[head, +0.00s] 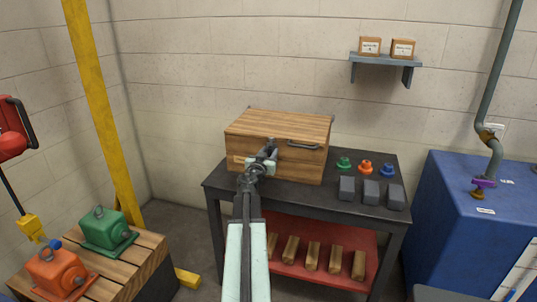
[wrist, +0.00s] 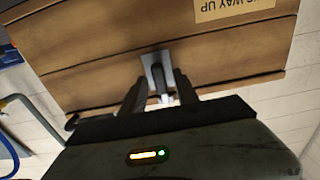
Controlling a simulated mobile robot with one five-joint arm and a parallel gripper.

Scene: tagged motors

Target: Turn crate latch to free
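In the wrist view the crate's planks (wrist: 95,75) fill the upper part, with a tan "WAY UP" label (wrist: 232,8) upside down. A small grey metal latch (wrist: 154,71) is fixed to the planks. My gripper (wrist: 160,84) is open, with one finger on each side of the latch's lever; I cannot tell whether they touch it. In the head view my gripper (head: 270,150) is at the crate's front and hides the latch.
The workbench (head: 328,188) holds green (head: 344,162), orange (head: 365,167) and blue (head: 387,170) knobs and grey blocks (head: 371,191) right of the crate. Wooden blocks lie on its red lower shelf (head: 340,247). Green (head: 108,230) and orange (head: 56,272) motors stand at left. A blue cabinet (head: 470,225) stands right.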

